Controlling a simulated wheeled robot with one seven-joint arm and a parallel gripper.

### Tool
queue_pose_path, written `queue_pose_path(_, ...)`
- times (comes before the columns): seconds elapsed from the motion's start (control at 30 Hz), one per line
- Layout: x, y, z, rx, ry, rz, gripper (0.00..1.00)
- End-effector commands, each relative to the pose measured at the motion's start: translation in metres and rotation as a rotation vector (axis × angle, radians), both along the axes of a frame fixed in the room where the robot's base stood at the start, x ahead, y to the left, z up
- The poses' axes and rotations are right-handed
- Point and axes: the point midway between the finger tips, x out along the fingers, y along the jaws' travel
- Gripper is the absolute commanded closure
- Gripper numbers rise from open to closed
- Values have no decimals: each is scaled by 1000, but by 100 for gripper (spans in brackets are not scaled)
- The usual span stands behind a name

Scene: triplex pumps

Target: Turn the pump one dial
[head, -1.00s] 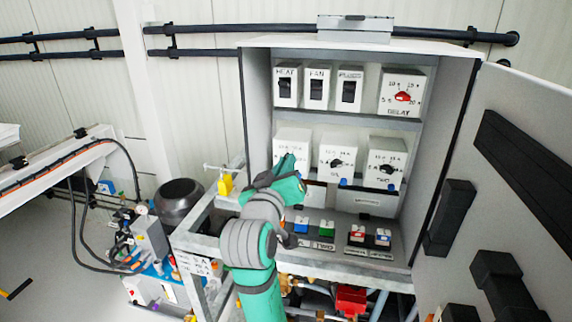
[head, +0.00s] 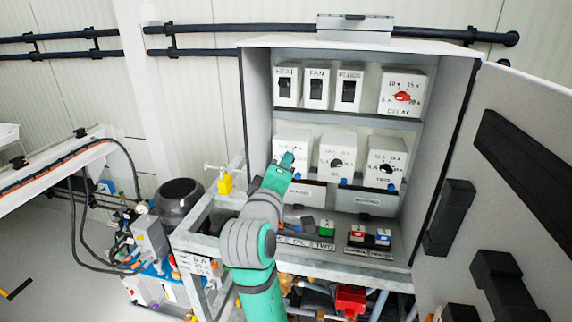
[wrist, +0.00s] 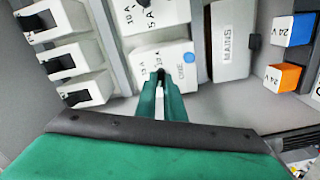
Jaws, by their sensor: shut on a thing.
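The pump one dial box (head: 293,141), white with a numbered scale, is at the left of the cabinet's middle shelf. In the head view my arm covers its lower part and its knob. In the wrist view the box (wrist: 178,54) reads ONE beside a blue dot, and a little of its dark knob (wrist: 160,72) shows at my fingertips. My gripper (wrist: 161,82) is shut on the dial, its green fingers close together at the knob. It also shows in the head view (head: 287,160), in front of the box.
Two similar dial boxes (head: 337,152) stand to the right on the same shelf. Above are several switches (head: 317,88) and a red-knobbed DELAY box (head: 403,93). Coloured buttons (head: 327,228) sit below. The open cabinet door (head: 530,170) bounds the right side.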

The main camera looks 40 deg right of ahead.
Motion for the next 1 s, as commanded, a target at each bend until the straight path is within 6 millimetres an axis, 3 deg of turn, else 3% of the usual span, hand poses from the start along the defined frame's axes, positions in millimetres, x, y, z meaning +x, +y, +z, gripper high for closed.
queue_pose_path(0.73, 1, 1, 1, -59, 66, 2, 100)
queue_pose_path(0.77, 1, 1, 1, -59, 66, 2, 84)
queue_pose_path(0.8, 1, 1, 1, -59, 66, 2, 75)
queue_pose_path(1.0, 1, 1, 0, -57, 66, 2, 73)
